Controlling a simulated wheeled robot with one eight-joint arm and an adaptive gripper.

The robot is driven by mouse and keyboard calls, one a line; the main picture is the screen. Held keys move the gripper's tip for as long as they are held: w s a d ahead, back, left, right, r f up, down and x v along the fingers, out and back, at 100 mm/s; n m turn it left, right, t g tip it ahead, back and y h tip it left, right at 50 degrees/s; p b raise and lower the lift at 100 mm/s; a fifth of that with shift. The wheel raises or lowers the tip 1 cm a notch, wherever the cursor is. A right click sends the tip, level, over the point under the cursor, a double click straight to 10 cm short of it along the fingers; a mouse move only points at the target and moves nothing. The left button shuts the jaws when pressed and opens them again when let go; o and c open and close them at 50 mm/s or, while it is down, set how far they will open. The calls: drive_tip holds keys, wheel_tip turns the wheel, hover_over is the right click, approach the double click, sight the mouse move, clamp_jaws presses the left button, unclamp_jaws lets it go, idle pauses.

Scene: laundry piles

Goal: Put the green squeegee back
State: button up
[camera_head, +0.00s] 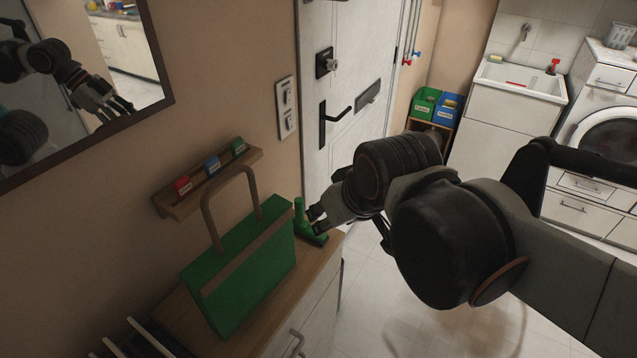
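The green squeegee (299,211) is at the right end of the wooden cabinet top, just right of a green bag. Its handle points up and its wider green foot is low, at the cabinet's edge. My gripper (314,220) reaches in from the right, with its fingertips right at the squeegee. The fingertips are small and dark here, and I cannot tell whether they grip the handle or only stand beside it. I also cannot tell whether the squeegee's foot touches the cabinet top.
The green bag (235,262) with a brown handle fills much of the cabinet top (180,315). A wall rack (190,201) holds red, blue and green items above it. A white door (345,75) is behind. A sink (520,79) and green and blue bins (437,108) stand further back.

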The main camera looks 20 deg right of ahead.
drive_tip(key=shift+s+m, duration=0.3)
drive_tip(key=shift+s, duration=0.8)
